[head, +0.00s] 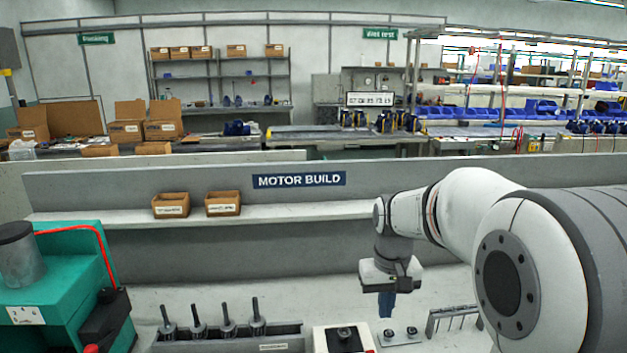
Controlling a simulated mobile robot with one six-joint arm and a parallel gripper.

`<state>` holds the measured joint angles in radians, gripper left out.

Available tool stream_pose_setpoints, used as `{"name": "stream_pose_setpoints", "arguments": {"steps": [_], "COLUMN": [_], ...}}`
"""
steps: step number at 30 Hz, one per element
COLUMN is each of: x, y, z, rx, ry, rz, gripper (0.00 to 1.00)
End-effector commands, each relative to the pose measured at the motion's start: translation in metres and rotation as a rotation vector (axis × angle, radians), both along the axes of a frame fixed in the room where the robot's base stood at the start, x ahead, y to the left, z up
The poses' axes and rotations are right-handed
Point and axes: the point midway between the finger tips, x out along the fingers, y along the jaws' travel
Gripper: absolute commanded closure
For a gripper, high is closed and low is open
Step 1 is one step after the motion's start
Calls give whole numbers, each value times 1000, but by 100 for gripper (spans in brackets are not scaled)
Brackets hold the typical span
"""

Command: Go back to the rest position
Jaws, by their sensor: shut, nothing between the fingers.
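My gripper (386,304) hangs at the end of my arm, pointing down over the bench on the right side of the head view. Its fingers are together and hold nothing. It is above and behind a small plate with two dark knobs (400,335); a gap to the bench is hard to judge. My arm comes in from the right edge and hides part of the bench and the back wall there.
A grey rack (280,345) with several upright dark-handled parts stands left of my gripper. A green machine (60,270) stands at left. Two bins (222,204) sit on the shelf.

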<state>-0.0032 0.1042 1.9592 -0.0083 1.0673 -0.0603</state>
Motion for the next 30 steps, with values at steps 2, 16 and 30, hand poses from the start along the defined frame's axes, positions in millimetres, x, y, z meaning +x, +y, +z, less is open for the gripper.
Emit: {"name": "stream_pose_setpoints", "arguments": {"steps": [2,16,30], "x": [-23,-146,-185], "y": [0,-1,-2], "z": [10,20,9], "rx": [1,10,15], "ry": [-32,-201,-255], "rz": [-8,-53,-70], "gripper": [100,100,100]}}
